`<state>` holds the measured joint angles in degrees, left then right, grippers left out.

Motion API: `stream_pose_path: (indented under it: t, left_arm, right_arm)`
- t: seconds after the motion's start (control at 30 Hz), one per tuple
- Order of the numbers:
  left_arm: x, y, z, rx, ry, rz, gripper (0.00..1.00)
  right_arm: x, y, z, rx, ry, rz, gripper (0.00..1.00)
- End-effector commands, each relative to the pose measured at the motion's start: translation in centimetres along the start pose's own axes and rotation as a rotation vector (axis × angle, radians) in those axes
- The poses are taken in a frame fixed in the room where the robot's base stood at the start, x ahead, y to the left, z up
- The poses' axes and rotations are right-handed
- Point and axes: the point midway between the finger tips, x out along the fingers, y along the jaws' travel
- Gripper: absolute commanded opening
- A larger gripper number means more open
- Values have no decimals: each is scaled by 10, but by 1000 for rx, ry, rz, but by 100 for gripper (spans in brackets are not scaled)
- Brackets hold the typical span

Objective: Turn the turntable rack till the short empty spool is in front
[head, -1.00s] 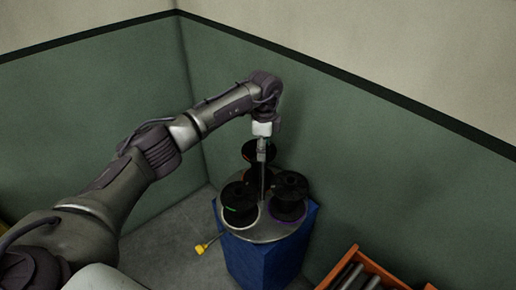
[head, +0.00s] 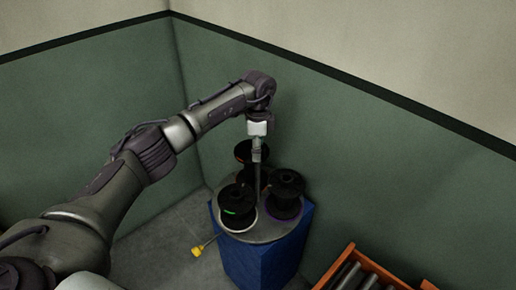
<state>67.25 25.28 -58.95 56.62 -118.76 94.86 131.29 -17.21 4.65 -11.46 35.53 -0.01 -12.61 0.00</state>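The turntable rack is a round grey plate (head: 264,231) on a blue stand (head: 262,262), with a thin upright post in its middle. Black spools stand around it: one with a green mark (head: 236,205) at front left, one with a purple rim (head: 287,194) at right, and one with an orange edge (head: 242,151) at the back. Another dark spool is partly hidden behind the post. I cannot tell which spool is short and empty. My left gripper (head: 257,153) points down at the post's top, above the spools; its fingers are too small to read. My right gripper is out of view.
An orange crate (head: 347,261) with dark rolls stands at the lower right. A yellow object (head: 197,252) is on a thin stem left of the stand. Green walls close in behind the rack. Grey floor is clear at left.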

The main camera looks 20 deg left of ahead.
Motion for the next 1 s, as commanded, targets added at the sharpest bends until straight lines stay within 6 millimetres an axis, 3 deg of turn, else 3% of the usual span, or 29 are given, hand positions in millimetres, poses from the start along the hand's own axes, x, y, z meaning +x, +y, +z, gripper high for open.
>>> stream_pose_path:
  t: [0.07, 0.47, 1.0]
  left_arm:
    - [0, 0, 0, 0, 1, 1, 72]
    - [-6, 0, -1, 2, 3, 1, 72]
    - [-106, 0, 0, 0, 2, 1, 72]
  right_arm:
    - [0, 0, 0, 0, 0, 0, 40]
    - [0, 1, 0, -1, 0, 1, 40]
    - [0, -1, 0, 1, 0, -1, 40]
